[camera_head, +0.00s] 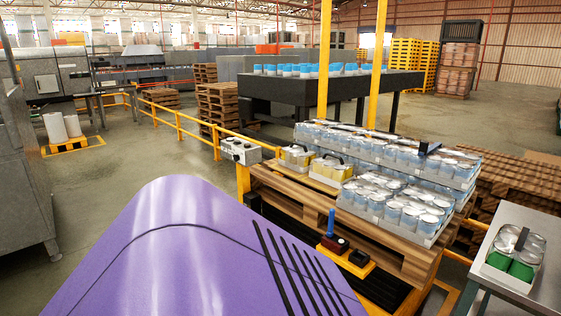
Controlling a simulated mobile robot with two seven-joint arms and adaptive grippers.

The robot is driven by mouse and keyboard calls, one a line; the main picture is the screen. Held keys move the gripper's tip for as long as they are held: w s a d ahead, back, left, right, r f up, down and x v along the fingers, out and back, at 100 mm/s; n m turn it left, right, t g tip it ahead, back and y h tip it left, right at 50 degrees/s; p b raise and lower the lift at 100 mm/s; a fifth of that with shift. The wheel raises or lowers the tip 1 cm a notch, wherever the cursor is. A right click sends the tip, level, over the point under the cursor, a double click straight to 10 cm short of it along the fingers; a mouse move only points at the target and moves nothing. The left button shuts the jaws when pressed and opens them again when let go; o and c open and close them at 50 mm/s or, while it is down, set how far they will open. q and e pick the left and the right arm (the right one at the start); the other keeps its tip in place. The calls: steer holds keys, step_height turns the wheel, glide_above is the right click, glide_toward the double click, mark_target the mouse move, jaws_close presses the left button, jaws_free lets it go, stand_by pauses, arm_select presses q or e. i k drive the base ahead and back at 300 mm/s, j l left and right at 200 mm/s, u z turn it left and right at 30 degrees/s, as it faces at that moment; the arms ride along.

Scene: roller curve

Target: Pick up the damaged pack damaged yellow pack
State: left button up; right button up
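Two small packs of cans with yellow sides and dark handles stand at the left end of the wooden pallet: one yellow pack (297,157) at the back left, and another yellow pack (330,171) just right of it. Both are small in view, and I cannot tell which is damaged. Neither of my grippers is in view, and nothing is seen touching the packs.
Trays of blue-and-white cans (398,206) fill the pallet (300,195) right of the yellow packs. Yellow posts (324,60) rise behind. A metal table (545,285) at right holds a green pack (510,265).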

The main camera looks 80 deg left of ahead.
mark_target(297, 157)
steer(key=u, duration=2.5)
steer(key=i+j+u, duration=0.15)
steer(key=i+u, duration=0.2)
steer(key=i, duration=0.2)
steer(key=i+u, duration=0.35)
steer(key=i, duration=0.2)
steer(key=i+l+u, duration=0.2)
steer(key=i+u, duration=0.15)
steer(key=i, duration=0.15)
steer(key=i+j+u, duration=0.1)
steer(key=i+u, duration=0.15)
steer(key=i, duration=0.5)
steer(key=i+u, duration=0.3)
steer(key=i, duration=0.5)
steer(key=i+z, duration=0.2)
steer(key=i, duration=0.6)
steer(key=i+j+z, duration=0.2)
steer(key=i, duration=0.55)
steer(key=i+l+z, duration=0.1)
steer(key=i+z, duration=0.7)
steer(key=i+j+z, duration=0.15)
steer(key=i+z, duration=0.4)
steer(key=z, duration=0.25)
steer(key=i+z, duration=0.15)
steer(key=z, duration=0.2)
steer(key=i+j+z, duration=0.1)
steer(key=z, duration=0.3)
steer(key=i+j+z, duration=0.15)
steer(key=z, duration=0.25)
steer(key=i, duration=0.05)
